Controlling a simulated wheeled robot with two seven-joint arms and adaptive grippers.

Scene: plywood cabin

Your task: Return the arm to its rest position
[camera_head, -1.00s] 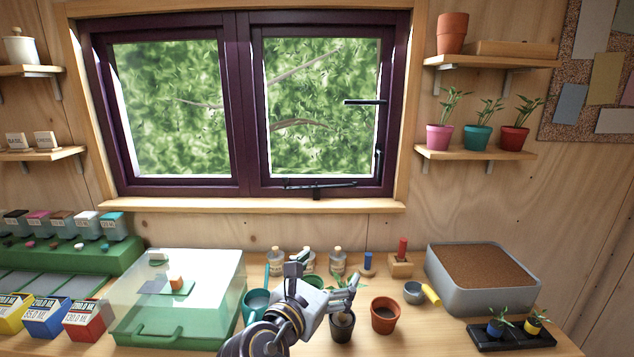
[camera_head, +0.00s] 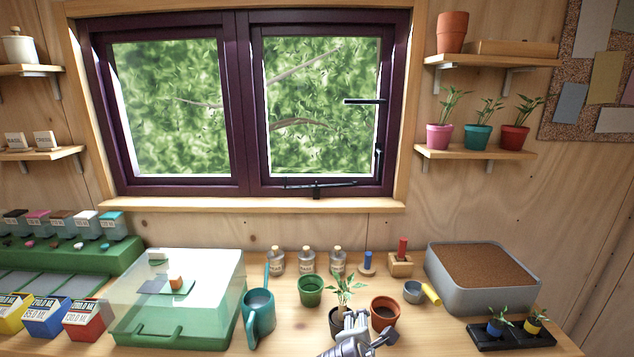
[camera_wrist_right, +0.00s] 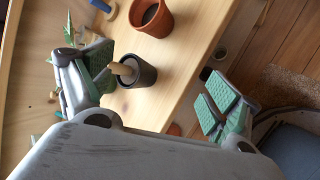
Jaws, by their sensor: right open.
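My right gripper (camera_head: 370,329) shows at the bottom edge of the head view, partly cut off. In the right wrist view the gripper (camera_wrist_right: 161,84) is open, its green-padded fingers wide apart with nothing held. A leafy plant in a dark pot (camera_head: 335,322) stands on the bench beside and partly behind it. In the wrist view the dark pot (camera_wrist_right: 143,76) with a pale stem shows beyond the left finger, which covers part of the plant. Contact cannot be told. My left gripper is not in view.
A terracotta pot (camera_head: 385,313) stands close by on the right, with a grey scoop (camera_head: 413,292) beyond it. A teal watering can (camera_head: 259,315), a green pot (camera_head: 310,290) and several bottles (camera_head: 307,262) stand left and behind. The bench edge (camera_wrist_right: 215,55) drops to the floor.

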